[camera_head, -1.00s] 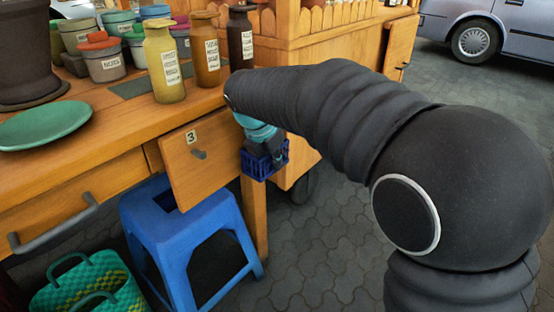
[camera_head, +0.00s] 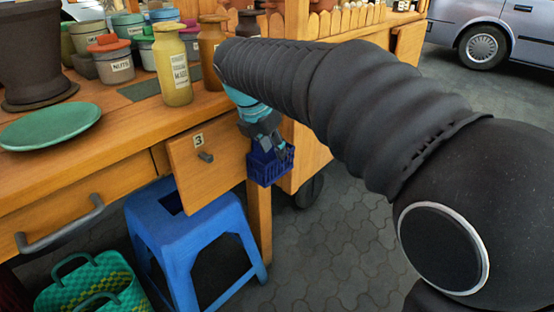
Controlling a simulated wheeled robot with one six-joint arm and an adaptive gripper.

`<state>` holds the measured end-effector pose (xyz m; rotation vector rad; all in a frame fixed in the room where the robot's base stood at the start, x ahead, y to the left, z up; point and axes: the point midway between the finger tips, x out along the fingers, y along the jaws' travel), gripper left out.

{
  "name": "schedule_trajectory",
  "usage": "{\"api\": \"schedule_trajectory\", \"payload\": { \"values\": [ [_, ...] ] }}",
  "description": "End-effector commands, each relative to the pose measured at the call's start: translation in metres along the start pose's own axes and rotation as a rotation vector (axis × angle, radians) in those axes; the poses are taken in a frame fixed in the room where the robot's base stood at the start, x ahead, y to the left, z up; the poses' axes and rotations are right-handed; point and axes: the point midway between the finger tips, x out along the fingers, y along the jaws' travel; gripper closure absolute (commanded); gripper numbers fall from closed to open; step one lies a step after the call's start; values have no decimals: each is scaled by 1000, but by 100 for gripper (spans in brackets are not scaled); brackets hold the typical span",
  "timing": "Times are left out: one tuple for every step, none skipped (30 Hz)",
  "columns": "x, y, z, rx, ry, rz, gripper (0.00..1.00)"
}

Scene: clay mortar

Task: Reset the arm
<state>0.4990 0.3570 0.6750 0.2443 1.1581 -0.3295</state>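My gripper (camera_head: 272,147) hangs at the end of my arm, just right of the open drawer marked 3 (camera_head: 205,170). It is small and dark in this view, and its fingers point down toward a small blue crate (camera_head: 267,171). The crate is beside the drawer front, in front of the wooden cabinet. I cannot tell whether the fingers touch the crate or are apart from it, nor whether they are open. My black sleeved arm hides part of the table's back right.
On the wooden table (camera_head: 120,152) are a green plate (camera_head: 50,126), a dark pot (camera_head: 38,50), a yellow bottle (camera_head: 173,68) and several lidded jars. A blue stool (camera_head: 180,235) and a green basket (camera_head: 95,285) stand below. The paved floor at right is clear.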

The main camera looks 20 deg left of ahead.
Motion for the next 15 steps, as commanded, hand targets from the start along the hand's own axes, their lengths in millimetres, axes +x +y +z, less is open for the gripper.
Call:
{"api": "schedule_trajectory", "payload": {
  "values": [
    [-10,0,1,1,-1,2,65],
    [-15,-1,1,2,-1,2,65],
    [-21,-1,1,3,-1,2,65],
    [-26,-2,1,3,0,0,65],
    [-29,-2,1,3,0,0,65],
    [-34,-2,1,3,0,0,65],
    [-37,-2,1,3,0,-2,65],
    [-39,-2,1,3,0,-2,65],
    [-42,-2,1,3,0,-2,65],
    [-44,-2,1,3,0,-2,65],
    [-45,-2,0,2,0,-2,65],
    [-46,-2,0,2,1,-3,65],
    [-47,-2,0,2,1,-3,65],
    [-47,-2,0,2,1,-4,65],
    [-48,-4,1,8,1,-3,65]
  ]
}}
